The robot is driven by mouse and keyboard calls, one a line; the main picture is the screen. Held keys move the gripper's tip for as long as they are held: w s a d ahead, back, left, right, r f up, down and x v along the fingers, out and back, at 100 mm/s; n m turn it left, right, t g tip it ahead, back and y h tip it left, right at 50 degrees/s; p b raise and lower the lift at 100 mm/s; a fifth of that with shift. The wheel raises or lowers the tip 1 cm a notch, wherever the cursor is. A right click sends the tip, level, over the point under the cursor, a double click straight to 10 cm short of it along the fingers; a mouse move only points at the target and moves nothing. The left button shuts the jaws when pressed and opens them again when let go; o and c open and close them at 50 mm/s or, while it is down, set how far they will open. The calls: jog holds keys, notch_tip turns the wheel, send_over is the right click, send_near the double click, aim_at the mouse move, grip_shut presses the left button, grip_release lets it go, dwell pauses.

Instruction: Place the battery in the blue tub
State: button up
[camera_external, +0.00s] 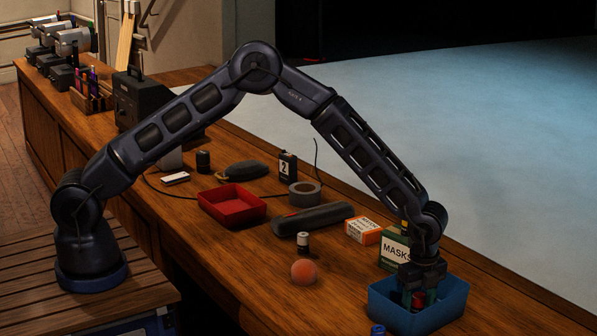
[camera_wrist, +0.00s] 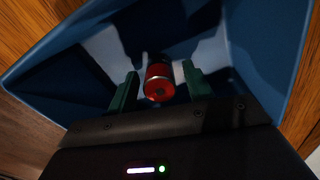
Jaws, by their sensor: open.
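The blue tub (camera_external: 446,311) stands at the front right of the desk. In the wrist view its blue walls (camera_wrist: 265,45) surround my fingers. The battery (camera_wrist: 159,88), a red cylinder with a dark band, is inside the tub between my two green fingers. It also shows as a red spot in the external view (camera_external: 418,301). My gripper (camera_external: 419,296) points down into the tub and is open, with a finger on each side of the battery. A gap shows beside the left finger; I cannot tell whether the right one touches. The battery's underside is hidden.
A masks box (camera_external: 394,250) stands close behind my gripper, beside an orange-white box (camera_external: 362,231). A blue-topped item (camera_external: 378,330) is in front of the tub.

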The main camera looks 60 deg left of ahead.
aim_at(420, 294)
notch_tip(420, 294, up, 10)
jog(key=shift+r, duration=0.1)
jog(key=shift+a+r, duration=0.1)
jog(key=shift+r, duration=0.4)
jog(key=s+a+r+n+t, duration=0.1)
jog(key=s+a+r+n, duration=0.2)
jog(key=a+r, duration=0.6)
jog(key=s+a+r+n, duration=0.3)
jog(key=a+r, duration=0.5)
jog(key=a, duration=0.4)
jog(key=s+a+r+n+t, duration=0.1)
jog(key=s+a+r+n, duration=0.2)
jog(key=a+r, duration=0.6)
jog(key=s+a+r+n+t, duration=0.1)
jog(key=s+a+r+n, duration=0.15)
jog(key=s+a, duration=0.5)
jog(key=s+a+r+n, duration=0.2)
jog(key=s+a+n, duration=0.1)
jog(key=s+a, duration=0.5)
jog(key=s+a+f+n+t, duration=0.1)
jog(key=s+a+f+n, duration=0.2)
jog(key=s, duration=1)
jog(key=a+n, duration=0.2)
jog(key=a, duration=0.3)
jog(key=shift+s+a+f+n+t, duration=0.15)
jog(key=shift+s+a+n+t, duration=0.15)
jog(key=shift+n, duration=0.05)
